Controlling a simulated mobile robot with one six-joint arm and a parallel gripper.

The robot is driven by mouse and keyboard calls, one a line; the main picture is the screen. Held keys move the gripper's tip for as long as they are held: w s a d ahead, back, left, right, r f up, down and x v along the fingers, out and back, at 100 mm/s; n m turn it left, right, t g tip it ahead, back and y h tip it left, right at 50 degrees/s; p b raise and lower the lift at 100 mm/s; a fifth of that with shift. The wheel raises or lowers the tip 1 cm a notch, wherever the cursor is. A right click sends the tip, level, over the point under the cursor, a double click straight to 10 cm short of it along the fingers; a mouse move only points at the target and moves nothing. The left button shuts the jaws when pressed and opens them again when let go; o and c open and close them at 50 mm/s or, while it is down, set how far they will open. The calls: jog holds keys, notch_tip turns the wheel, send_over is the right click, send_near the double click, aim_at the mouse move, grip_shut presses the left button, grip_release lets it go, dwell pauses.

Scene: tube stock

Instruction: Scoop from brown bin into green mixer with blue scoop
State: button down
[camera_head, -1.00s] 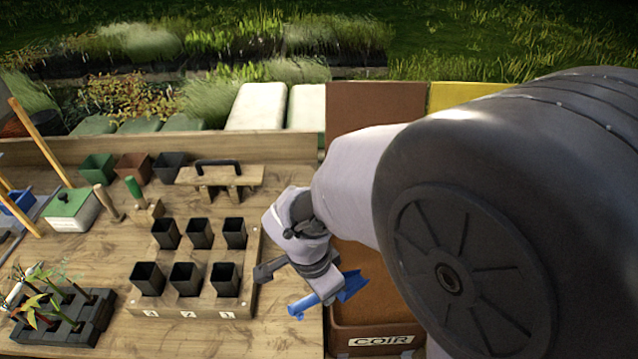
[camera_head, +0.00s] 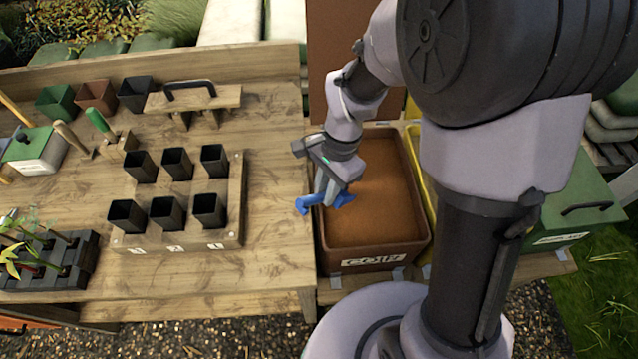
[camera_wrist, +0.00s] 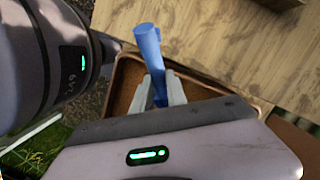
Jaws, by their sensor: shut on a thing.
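My gripper (camera_head: 332,185) is shut on the blue scoop (camera_head: 341,200) at the left rim of the brown bin (camera_head: 374,256). The bin is labelled COIR and holds brown material. In the wrist view the blue scoop (camera_wrist: 148,40) stands between my two fingers (camera_wrist: 160,90), with the bin (camera_wrist: 205,84) behind and below it. How much is in the scoop, and whether it touches the bin, I cannot tell. The green box with a dark handle at the right (camera_head: 572,208) may be the mixer; my arm hides part of the area beside it.
The wooden bench (camera_head: 270,180) lies left of the bin. On it stand a rack (camera_head: 232,228) of black pots, a wooden piece with a black handle (camera_head: 195,100), and a tray of seedlings (camera_head: 75,265). A yellow bin edge (camera_head: 414,150) shows right of the brown bin.

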jog(key=shift+w+d+f+g+y+b, duration=0.15)
jog(key=shift+w+d+f+y, duration=0.1)
jog(key=shift+f, duration=0.15)
jog(key=shift+w+d+f+g+y+b, duration=0.15)
jog(key=shift+d+f, duration=0.1)
jog(key=shift+f, duration=0.15)
jog(key=shift+w+d+f+b, duration=0.35)
jog(key=shift+d+f, duration=0.15)
jog(key=shift+f, duration=0.05)
jog(key=w+d+f+b, duration=0.2)
jog(key=d+f, duration=0.1)
jog(key=shift+f, duration=0.1)
jog(key=w+d+f+t+h+b, duration=0.1)
jog(key=w+d+f+h+b, duration=0.1)
jog(key=b, duration=0.1)
notch_tip(320, 180, up, 7)
jog(key=t+h+b, duration=0.3)
send_over(344, 196)
jog(key=d, duration=0.1)
jog(key=shift+w+d, duration=0.2)
jog(key=shift+w, duration=0.25)
jog(key=shift+h, duration=0.7)
jog(key=shift+s+a+v, duration=0.15)
jog(key=shift+v, duration=1)
jog(key=shift+s+a+v, duration=0.1)
jog(key=shift+s+v, duration=0.05)
jog(key=shift+v, duration=0.95)
jog(key=shift+f, duration=0.15)
